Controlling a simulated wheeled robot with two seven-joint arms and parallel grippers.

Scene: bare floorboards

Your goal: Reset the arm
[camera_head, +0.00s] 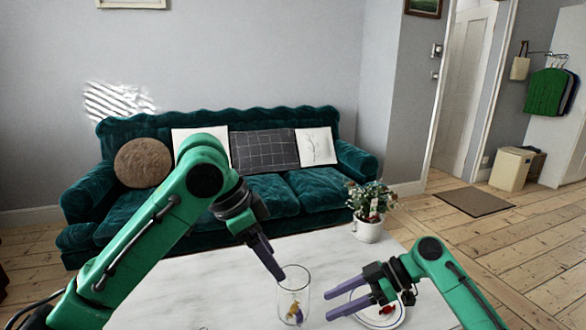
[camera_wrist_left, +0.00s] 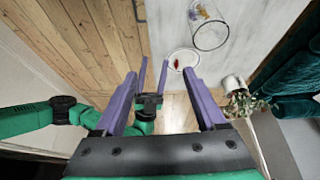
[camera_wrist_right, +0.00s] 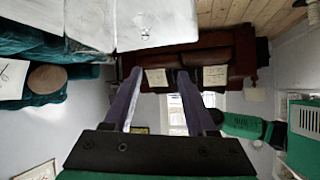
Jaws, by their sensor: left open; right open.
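My left gripper (camera_head: 266,260) is open and empty, tilted downward above the table, just left of a clear glass (camera_head: 305,282). Its spread purple fingers (camera_wrist_left: 160,74) show in the left wrist view. The glass stands upright with small yellow and purple items (camera_head: 294,312) inside, also visible in the left wrist view (camera_wrist_left: 199,10). My right gripper (camera_head: 330,304) is open over a white plate (camera_head: 398,314) and points left toward the glass. A small red item (camera_wrist_left: 177,64) lies on the plate. The right gripper's fingers (camera_wrist_right: 157,74) are empty in its wrist view.
The white marble table (camera_head: 225,290) is clear toward the left. A potted plant (camera_head: 368,230) stands at its back right. A green sofa (camera_head: 275,192) is behind it. Bare floorboards (camera_head: 520,240) lie to the right.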

